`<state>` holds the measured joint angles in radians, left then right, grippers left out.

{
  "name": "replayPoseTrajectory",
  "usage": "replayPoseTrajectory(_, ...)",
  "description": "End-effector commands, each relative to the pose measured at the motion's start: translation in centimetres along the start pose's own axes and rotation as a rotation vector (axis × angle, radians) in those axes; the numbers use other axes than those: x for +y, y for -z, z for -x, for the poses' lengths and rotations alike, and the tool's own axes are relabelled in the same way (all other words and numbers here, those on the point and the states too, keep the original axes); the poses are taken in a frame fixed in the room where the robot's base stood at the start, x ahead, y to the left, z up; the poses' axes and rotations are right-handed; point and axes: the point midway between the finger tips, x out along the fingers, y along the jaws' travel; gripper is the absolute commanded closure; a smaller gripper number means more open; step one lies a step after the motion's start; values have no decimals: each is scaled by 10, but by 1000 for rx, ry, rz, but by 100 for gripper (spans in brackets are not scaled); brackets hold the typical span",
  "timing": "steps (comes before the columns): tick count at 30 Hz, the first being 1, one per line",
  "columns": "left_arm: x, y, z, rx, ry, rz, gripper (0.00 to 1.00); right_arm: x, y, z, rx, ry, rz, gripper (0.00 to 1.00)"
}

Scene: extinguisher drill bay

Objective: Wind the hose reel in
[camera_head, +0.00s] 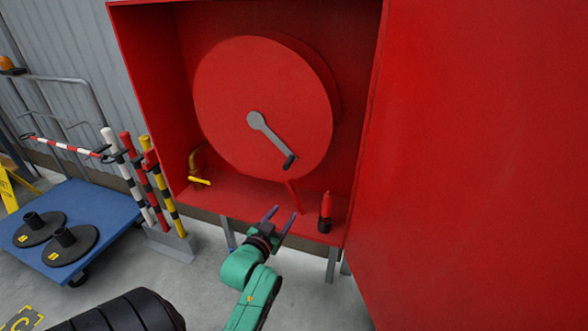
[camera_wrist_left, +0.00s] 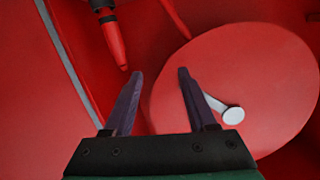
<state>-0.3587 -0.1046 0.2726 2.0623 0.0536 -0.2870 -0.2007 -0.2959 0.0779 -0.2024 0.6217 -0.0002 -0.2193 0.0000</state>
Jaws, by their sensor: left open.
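The round red hose reel (camera_head: 240,85) sits inside an open red cabinet (camera_head: 140,60) in the head view. A grey crank (camera_head: 268,131) is fixed to its face, with a dark handle (camera_head: 290,162) at the lower right end. My left gripper (camera_head: 279,215) is open and empty, in front of the cabinet's lower edge, below the crank handle. In the left wrist view the reel (camera_wrist_left: 260,80) and part of the crank (camera_wrist_left: 232,114) show beyond the open fingers (camera_wrist_left: 160,72); the handle is hidden there behind a finger. My right gripper is out of view.
A red nozzle (camera_head: 325,210) with a dark lower part stands on the cabinet floor at right. A yellow-handled valve (camera_head: 199,181) is at left. The open red door (camera_head: 470,160) fills the right side. Striped posts (camera_head: 150,185) and a blue trolley (camera_head: 85,213) stand left.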

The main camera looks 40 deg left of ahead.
Motion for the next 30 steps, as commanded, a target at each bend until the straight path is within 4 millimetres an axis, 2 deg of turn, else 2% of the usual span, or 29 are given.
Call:
replayPoseTrajectory(1,-16,30,8,67,38,-4,43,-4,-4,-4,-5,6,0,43)
replayPoseTrajectory(3,-32,60,18,129,73,-15,43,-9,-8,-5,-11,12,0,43)
replayPoseTrajectory(6,-39,76,19,158,89,-20,43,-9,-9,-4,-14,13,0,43)
replayPoseTrajectory(11,-42,84,-11,160,88,-19,43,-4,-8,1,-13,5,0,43)
replayPoseTrajectory(21,-49,96,-98,159,87,-19,43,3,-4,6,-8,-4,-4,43)
replayPoseTrajectory(25,-50,98,-115,157,86,-19,43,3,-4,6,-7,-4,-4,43)
replayPoseTrajectory(30,-50,98,-120,156,86,-19,43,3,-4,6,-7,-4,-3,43)
